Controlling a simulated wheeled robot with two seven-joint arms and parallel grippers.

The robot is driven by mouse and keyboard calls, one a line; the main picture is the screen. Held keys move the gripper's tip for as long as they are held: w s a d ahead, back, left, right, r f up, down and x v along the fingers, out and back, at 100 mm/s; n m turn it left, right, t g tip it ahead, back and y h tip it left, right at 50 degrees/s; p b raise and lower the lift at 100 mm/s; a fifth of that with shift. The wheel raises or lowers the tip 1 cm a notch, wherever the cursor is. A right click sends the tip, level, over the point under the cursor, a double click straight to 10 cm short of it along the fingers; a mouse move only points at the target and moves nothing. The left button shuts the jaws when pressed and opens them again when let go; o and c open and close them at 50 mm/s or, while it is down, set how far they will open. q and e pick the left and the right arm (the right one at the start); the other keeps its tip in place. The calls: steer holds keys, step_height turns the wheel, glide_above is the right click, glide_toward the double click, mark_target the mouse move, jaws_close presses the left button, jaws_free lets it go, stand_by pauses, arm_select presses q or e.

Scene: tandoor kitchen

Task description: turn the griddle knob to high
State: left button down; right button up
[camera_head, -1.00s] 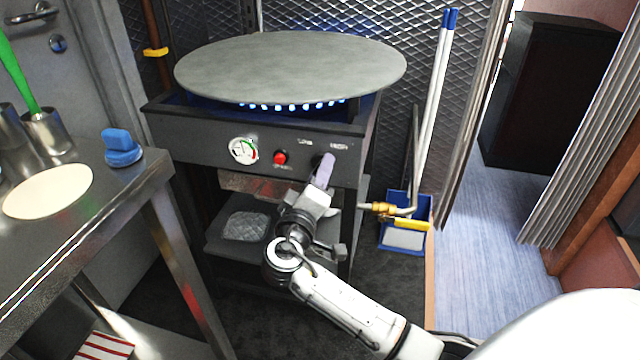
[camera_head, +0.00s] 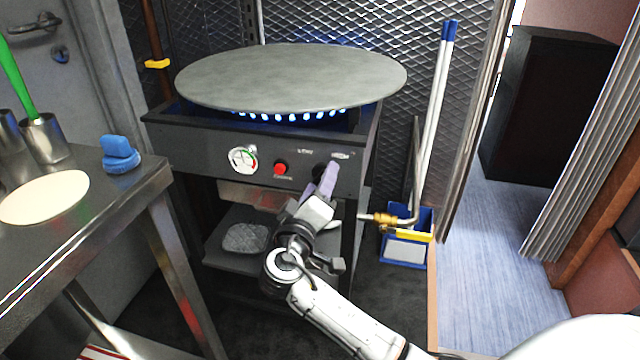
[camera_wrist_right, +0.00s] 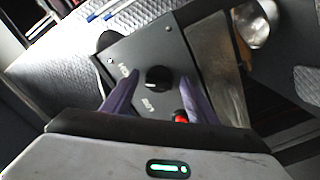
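The black griddle knob (camera_wrist_right: 157,78) sits on the dark front panel (camera_head: 200,146) of the griddle, between the HIGH and LOW labels in the right wrist view. Its pointer direction is too small to tell. In the head view the knob is mostly hidden by my right gripper (camera_head: 323,180). That gripper's purple fingers are open, one on each side of the knob in the wrist view (camera_wrist_right: 156,100), with nothing held; they appear a little short of the knob. The round griddle plate (camera_head: 290,78) has blue flames (camera_head: 290,116) burning under it. My left gripper is not in view.
A white dial gauge (camera_head: 243,158) and red button (camera_head: 281,168) are left of the knob. A steel table (camera_head: 120,200) with a blue-handled object (camera_head: 120,154) is at left.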

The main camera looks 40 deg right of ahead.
steer(key=v, duration=1)
steer(key=shift+p, duration=0.35)
steer(key=shift+a, duration=0.1)
